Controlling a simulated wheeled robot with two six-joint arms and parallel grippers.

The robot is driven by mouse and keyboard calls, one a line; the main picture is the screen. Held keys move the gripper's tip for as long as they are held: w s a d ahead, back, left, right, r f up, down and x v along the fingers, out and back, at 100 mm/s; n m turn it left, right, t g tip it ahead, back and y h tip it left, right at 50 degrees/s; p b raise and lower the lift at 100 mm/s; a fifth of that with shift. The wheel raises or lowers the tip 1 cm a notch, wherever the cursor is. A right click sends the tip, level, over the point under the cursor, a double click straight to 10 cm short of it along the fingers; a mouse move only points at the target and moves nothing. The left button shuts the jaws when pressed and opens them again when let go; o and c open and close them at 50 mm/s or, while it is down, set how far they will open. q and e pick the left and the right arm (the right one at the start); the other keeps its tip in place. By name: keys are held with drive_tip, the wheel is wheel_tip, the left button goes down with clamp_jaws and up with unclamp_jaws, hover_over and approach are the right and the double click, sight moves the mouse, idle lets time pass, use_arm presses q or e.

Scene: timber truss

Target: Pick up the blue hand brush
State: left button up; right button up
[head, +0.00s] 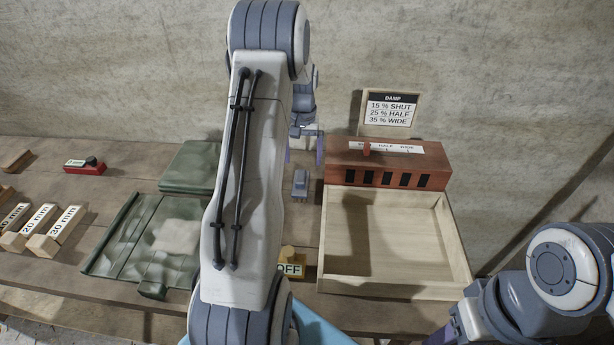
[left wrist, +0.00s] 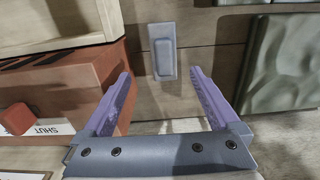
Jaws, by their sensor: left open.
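A small grey-blue block-shaped thing, which I take to be the hand brush (head: 300,184), lies on the wooden bench between the green cloth pieces and the brick-red box. In the left wrist view the brush (left wrist: 163,52) lies just ahead of the fingertips, near the middle of the gap. My left gripper (head: 304,154) is open and empty, its purple fingers pointing down behind the brush; the left wrist view shows the open fingers (left wrist: 160,76) too. My right gripper is mostly cut off at the lower right, with only a bit of purple showing.
A brick-red slotted box (head: 385,177) and an open wooden tray (head: 452,245) stand to the right. A damp sign (head: 391,113) leans at the back. Green padded pieces (head: 150,240) lie left. A yellow OFF block (head: 291,264) sits in front.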

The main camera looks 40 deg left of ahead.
sight(301, 175)
use_arm(q)
drive_tip(key=f, duration=0.4)
drive_tip(key=shift+s+a+f+p, duration=0.1)
drive_tip(key=shift+s+a+p, duration=0.15)
drive_tip(key=shift+p, duration=0.15)
wheel_tip(301, 175, down, 5)
drive_tip(key=shift+a+r+p, duration=0.1)
drive_tip(key=shift+p, duration=1)
drive_tip(key=shift+w+f, duration=0.1)
drive_tip(key=shift+f, duration=0.2)
clamp_jaws()
drive_tip(key=shift+r, duration=0.1)
drive_tip(key=shift+r+b, duration=0.35)
drive_tip(key=shift+r, duration=0.15)
wheel_tip(301, 175, up, 3)
drive_tip(key=shift+f+b, duration=0.15)
drive_tip(key=shift+b, duration=0.45)
drive_tip(key=s+d+r+b, duration=0.2)
drive_tip(key=s+r, duration=0.5)
drive_tip(key=s, duration=0.4)
drive_tip(key=shift+s+d+b, duration=0.15)
drive_tip(key=shift+s+b, duration=0.1)
drive_tip(key=shift+b, duration=0.15)
